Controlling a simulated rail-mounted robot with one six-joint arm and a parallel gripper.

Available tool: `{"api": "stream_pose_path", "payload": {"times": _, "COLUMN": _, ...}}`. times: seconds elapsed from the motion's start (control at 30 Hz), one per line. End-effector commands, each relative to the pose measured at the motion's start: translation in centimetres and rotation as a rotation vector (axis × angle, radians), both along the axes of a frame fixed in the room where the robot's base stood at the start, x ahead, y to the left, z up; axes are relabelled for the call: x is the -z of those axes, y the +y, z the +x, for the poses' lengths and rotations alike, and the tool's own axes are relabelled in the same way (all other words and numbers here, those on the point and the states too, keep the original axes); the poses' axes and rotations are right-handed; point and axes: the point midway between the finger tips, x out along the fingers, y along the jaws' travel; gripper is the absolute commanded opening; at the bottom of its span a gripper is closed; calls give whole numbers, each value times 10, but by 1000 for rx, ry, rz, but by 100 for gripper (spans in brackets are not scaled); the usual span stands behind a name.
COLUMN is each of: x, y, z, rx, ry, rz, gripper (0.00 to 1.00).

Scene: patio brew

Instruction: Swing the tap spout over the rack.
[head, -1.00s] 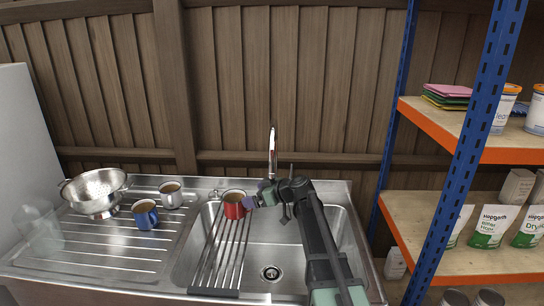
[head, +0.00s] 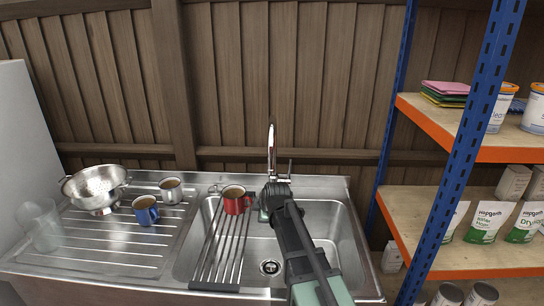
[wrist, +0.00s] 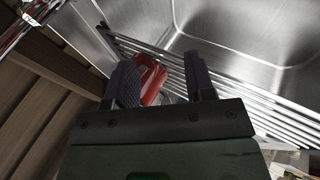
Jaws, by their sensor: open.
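The chrome tap spout (head: 271,145) rises behind the sink, right of the rack; its lower part is partly hidden by my arm. The dark slatted rack (head: 216,262) lies across the left part of the sink bowl. A red mug (head: 235,206) stands at the rack's far end. My gripper (head: 265,207) is just right of the mug, in front of the tap, its fingers hard to make out in the head view. In the wrist view my gripper (wrist: 162,65) is open, with the red mug (wrist: 150,78) showing beyond and between its fingers, and nothing visibly held.
The sink bowl (head: 265,245) is open right of the rack. On the left drainer stand a colander (head: 95,187), a blue mug (head: 146,216), a white mug (head: 171,197) and a clear cup (head: 38,230). A shelf with a blue post (head: 470,130) stands at the right.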

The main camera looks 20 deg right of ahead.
Motion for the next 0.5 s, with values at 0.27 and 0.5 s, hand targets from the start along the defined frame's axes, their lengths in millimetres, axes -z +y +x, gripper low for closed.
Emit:
{"api": "stream_pose_path", "payload": {"times": 0.27, "x": -100, "y": -12, "z": -48, "rx": -287, "ry": -65, "rz": -1194, "gripper": 49}}
{"api": "stream_pose_path", "payload": {"times": 0.5, "x": -167, "y": 21, "z": -62, "rx": -444, "ry": -108, "rz": -1759, "gripper": 49}}
